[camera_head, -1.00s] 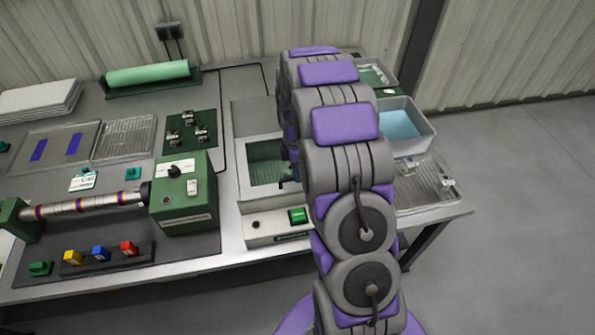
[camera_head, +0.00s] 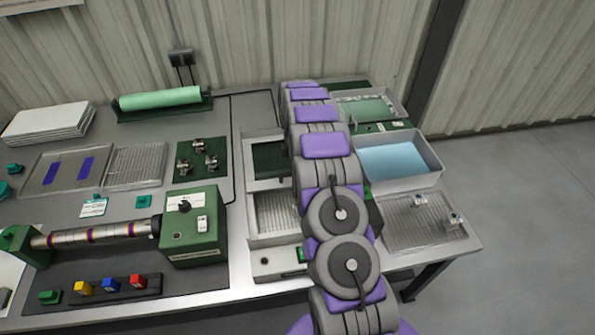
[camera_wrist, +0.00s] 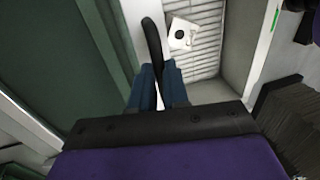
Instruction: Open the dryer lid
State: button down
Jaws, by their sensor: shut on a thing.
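The dryer, a pale box with a front control panel (camera_head: 272,263), stands on the bench right of centre. Its lid (camera_head: 266,158), a pale frame with a dark green window, is raised at the back, and the ribbed floor (camera_head: 277,212) inside shows. In the wrist view the lid's green window (camera_wrist: 50,50) fills the left side. My gripper (camera_wrist: 158,80), with blue fingers, is shut on the dark lid handle (camera_wrist: 152,42). A white square piece with a dark spot (camera_wrist: 181,34) lies on the ribbed floor. In the head view my arm hides the gripper and part of the dryer.
A green control box with a roller (camera_head: 192,230) stands left of the dryer. On the right are a blue-filled tray (camera_head: 395,160) and a ribbed drain tray (camera_head: 420,222). A green roll (camera_head: 160,98) lies at the back. Open floor lies to the right.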

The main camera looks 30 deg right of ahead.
jog(key=shift+w+d+p, duration=0.15)
jog(key=shift+w+d, duration=0.05)
jog(key=shift+w, duration=0.45)
jog(key=shift+w+d+p, duration=0.1)
jog(key=shift+w+d, duration=0.1)
jog(key=shift+w, duration=0.5)
jog(key=shift+w+d+p, duration=0.15)
jog(key=shift+w+d, duration=0.05)
jog(key=shift+w, duration=0.45)
jog(key=c, duration=1.1)
grip_release()
jog(key=shift+r, duration=0.1)
jog(key=w+r+p, duration=0.1)
jog(key=r+p, duration=0.1)
jog(key=r, duration=0.3)
jog(key=w+r+p, duration=0.1)
jog(key=r+p, duration=0.2)
jog(key=r, duration=0.3)
jog(key=w+d+r+p, duration=0.1)
jog(key=r+p, duration=0.1)
jog(key=r, duration=0.3)
jog(key=shift+w+r+p, duration=0.15)
jog(key=shift+r+p, duration=0.2)
